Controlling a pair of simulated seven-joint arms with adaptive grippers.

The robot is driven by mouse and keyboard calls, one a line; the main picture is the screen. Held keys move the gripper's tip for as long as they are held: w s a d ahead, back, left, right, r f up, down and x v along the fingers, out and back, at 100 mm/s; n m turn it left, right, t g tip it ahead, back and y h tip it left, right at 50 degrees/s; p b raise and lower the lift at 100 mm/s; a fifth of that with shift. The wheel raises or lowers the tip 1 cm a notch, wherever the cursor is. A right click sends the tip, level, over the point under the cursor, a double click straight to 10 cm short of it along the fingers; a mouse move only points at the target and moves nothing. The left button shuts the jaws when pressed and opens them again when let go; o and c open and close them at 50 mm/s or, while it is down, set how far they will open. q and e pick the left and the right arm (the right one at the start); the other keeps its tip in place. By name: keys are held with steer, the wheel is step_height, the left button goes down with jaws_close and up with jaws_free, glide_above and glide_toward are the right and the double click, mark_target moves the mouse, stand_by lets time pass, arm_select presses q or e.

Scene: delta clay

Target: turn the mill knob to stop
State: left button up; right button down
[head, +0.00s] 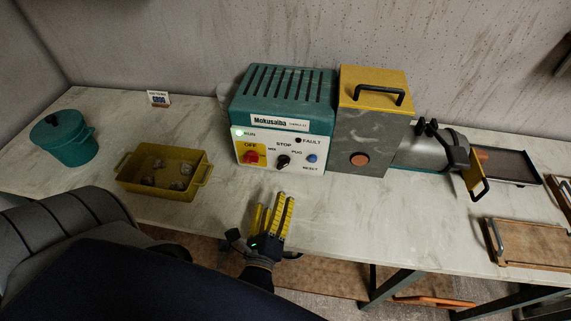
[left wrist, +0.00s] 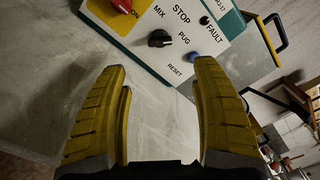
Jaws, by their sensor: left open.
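The teal mill (head: 284,105) stands at the back of the table with a white control panel on its front. The black mill knob (head: 283,161) sits under the word STOP, with MIX to its left and PUG to its right. It also shows in the left wrist view (left wrist: 159,39); which mark it points at is hard to tell. My left gripper (head: 273,202) is open and empty, in front of and below the panel, apart from the knob. In the left wrist view its yellow fingers (left wrist: 158,77) stand wide, with the knob ahead between them. My right gripper is not in view.
A red switch (head: 251,157) and a blue RESET button (head: 311,158) flank the knob. The RUN light (head: 239,132) glows green. A yellow tub (head: 127,181) with lumps and a lidded teal pot (head: 75,147) stand left. A wooden board (head: 535,245) lies right.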

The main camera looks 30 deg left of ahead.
mark_target(282, 167)
arm_select(q)
steer(key=x, duration=1.4)
steer(key=shift+w, duration=0.1)
jaws_close()
stand_by(1.4)
